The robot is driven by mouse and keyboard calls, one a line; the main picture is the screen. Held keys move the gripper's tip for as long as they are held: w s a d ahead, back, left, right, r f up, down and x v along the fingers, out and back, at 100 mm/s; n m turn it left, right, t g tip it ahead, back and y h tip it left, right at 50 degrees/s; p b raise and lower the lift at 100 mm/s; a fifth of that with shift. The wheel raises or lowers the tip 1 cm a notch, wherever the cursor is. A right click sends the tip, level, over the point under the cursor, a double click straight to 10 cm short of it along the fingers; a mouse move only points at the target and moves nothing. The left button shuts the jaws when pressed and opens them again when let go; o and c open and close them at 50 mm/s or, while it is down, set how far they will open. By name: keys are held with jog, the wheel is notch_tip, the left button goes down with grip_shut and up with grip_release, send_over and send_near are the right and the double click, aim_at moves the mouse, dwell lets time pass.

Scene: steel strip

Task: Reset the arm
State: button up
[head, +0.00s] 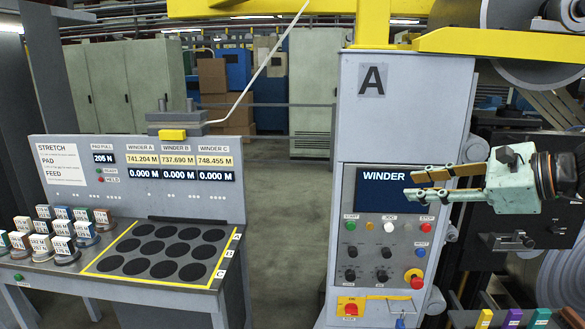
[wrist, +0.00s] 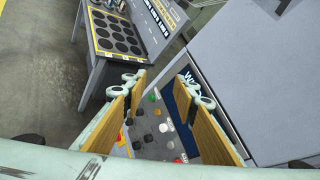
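My gripper (head: 408,185) is at the right of the head view, in front of the upper part of the winder control panel. It points left, its two fingers are apart, and nothing is between them. In the wrist view the open gripper (wrist: 160,95) shows wood-coloured finger pads with a clear gap. The winder panel (head: 352,230) carries a dark screen (head: 385,192), partly covered by the fingers, with buttons and knobs below it. The same panel (wrist: 150,150) shows between the fingers in the wrist view. I cannot tell the exact distance from fingers to panel.
At the left a bench (head: 100,283) has a grid of dark round pads, several labelled blocks (head: 62,249) and a display board (head: 140,200). A grey column marked A (head: 405,110) stands behind my gripper. Coloured blocks (head: 541,317) are at the lower right. Floor between bench and column is clear.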

jog(key=s+a+f+n+g+h+b, duration=0.1)
jog(key=s+a+f+n+g, duration=0.15)
jog(key=s+a, duration=0.4)
jog(key=s+a+f+n+g, duration=0.1)
jog(key=s+a+n+g, duration=0.1)
jog(key=s+a+n, duration=0.4)
jog(key=s+a+f+n+g+h+b, duration=0.1)
jog(key=s+a+n+g, duration=0.1)
jog(key=s+a, duration=0.45)
jog(key=s+d+f+n+h+b, duration=0.1)
jog(key=s+d+f+n+h, duration=0.1)
jog(key=s, duration=0.8)
jog(key=s+d+f+n+h+b, duration=0.2)
jog(key=s+d+n+h, duration=0.3)
jog(key=s+d+n, duration=0.2)
jog(key=shift+s+n, duration=0.95)
jog(key=shift+s, duration=0.9)
jog(key=shift+d+f+t, duration=0.1)
jog(key=shift+t, duration=0.15)
